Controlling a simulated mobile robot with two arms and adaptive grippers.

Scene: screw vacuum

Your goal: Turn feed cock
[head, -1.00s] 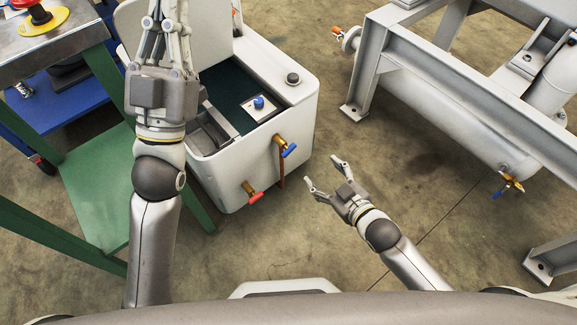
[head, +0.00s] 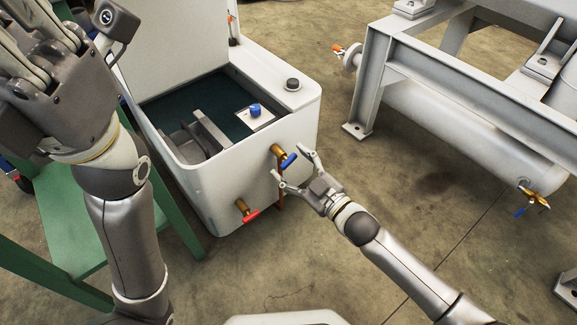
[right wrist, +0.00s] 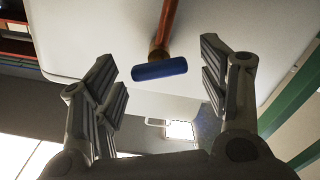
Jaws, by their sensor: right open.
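A white tank (head: 220,205) stands left of centre in the head view. On its outer wall sits a brass cock with a blue handle (head: 289,160); below it and to the left is another with a red handle (head: 251,216). My right gripper (head: 291,163) is open, its fingertips on either side of the blue handle. In the right wrist view the blue handle (right wrist: 160,69) lies crosswise between the open fingers, with clear gaps to both sides. My left gripper (head: 35,75) is at the upper left, partly cut off by the frame edge; its fingers do not show fully.
A green-framed cart (head: 75,215) stands left of the tank. A grey steel frame (head: 450,75) with a horizontal cylinder (head: 430,115) and another blue-handled cock (head: 533,200) stands at the right. The concrete floor between tank and frame is clear.

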